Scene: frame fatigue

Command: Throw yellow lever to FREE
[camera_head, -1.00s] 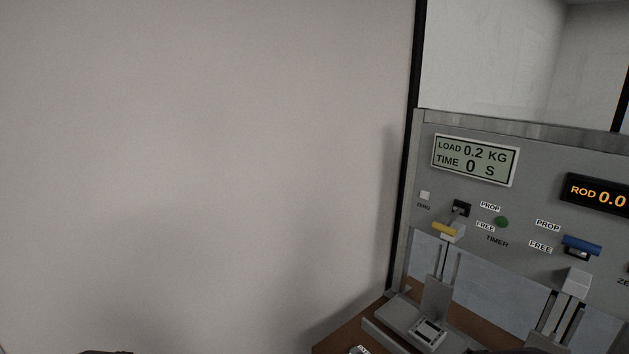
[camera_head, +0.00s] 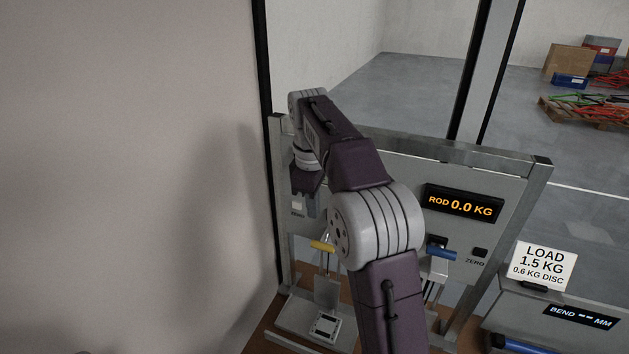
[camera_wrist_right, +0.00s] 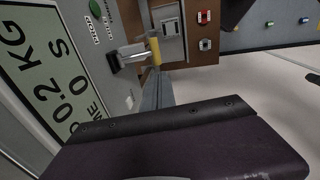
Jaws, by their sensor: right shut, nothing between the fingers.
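The yellow lever (camera_head: 322,247) sticks out of the grey test panel below and slightly right of my right gripper. In the right wrist view its yellow grip (camera_wrist_right: 154,50) is at the end of a pale arm coming from a black slot (camera_wrist_right: 113,60). Its grip sits at the lower, FREE end in the earlier head view; the labels are hidden by my arm now. My left gripper is out of view.
The load display (camera_wrist_right: 45,75) reads 0.2 KG and 0 S. A blue lever (camera_head: 440,252) is on the panel's right, under the rod display (camera_head: 462,206). A load sign (camera_head: 543,265) stands further right. A plain wall (camera_head: 120,170) borders the panel's left.

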